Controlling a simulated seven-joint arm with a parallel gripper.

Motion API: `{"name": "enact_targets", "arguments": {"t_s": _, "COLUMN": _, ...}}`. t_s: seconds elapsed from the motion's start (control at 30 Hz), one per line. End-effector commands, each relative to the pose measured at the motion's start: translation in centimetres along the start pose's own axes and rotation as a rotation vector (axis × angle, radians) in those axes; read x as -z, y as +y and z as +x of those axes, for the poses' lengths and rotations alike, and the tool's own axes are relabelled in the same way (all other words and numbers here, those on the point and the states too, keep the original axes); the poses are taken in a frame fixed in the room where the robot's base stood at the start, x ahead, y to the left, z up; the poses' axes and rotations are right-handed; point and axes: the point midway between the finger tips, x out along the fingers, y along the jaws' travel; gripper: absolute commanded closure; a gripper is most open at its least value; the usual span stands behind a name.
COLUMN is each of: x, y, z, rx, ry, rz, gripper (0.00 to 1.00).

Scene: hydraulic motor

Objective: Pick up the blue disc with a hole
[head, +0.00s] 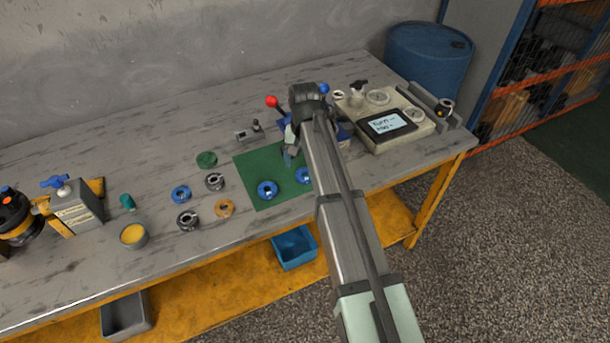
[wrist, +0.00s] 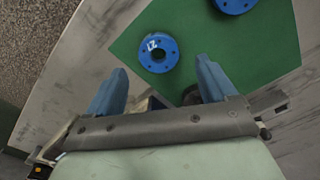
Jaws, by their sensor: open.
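Two blue discs, each with a centre hole and small holes around it, lie flat on a green mat (head: 250,165). In the head view one disc (head: 267,190) is on the left and the other (head: 304,176) is on the right beside my arm. In the wrist view one disc (wrist: 158,52) with white marking lies ahead, between the lines of my fingers. The other (wrist: 235,4) is cut by the top edge. My gripper (wrist: 161,66) is open and empty above the mat. In the head view my gripper (head: 290,155) is partly hidden by my arm.
A third blue ring (head: 181,195) lies left of the mat, among dark metal rings (head: 188,220), an orange ring (head: 224,208) and a green disc (head: 207,159). A red-knobbed lever (head: 272,101) stands behind my gripper. A gauge box (head: 388,121) stands at the right.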

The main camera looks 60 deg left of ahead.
Motion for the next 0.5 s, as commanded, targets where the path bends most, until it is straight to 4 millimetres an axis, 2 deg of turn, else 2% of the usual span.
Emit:
{"name": "enact_targets", "arguments": {"t_s": 0.3, "x": -0.1, "y": 0.2, "z": 3.9, "rx": 0.001, "ry": 0.001, "rz": 0.001, "gripper": 0.15}}
{"name": "enact_targets", "arguments": {"t_s": 0.5, "x": -0.1, "y": 0.2, "z": 4.4, "rx": 0.002, "ry": 0.002, "rz": 0.001, "gripper": 0.15}}
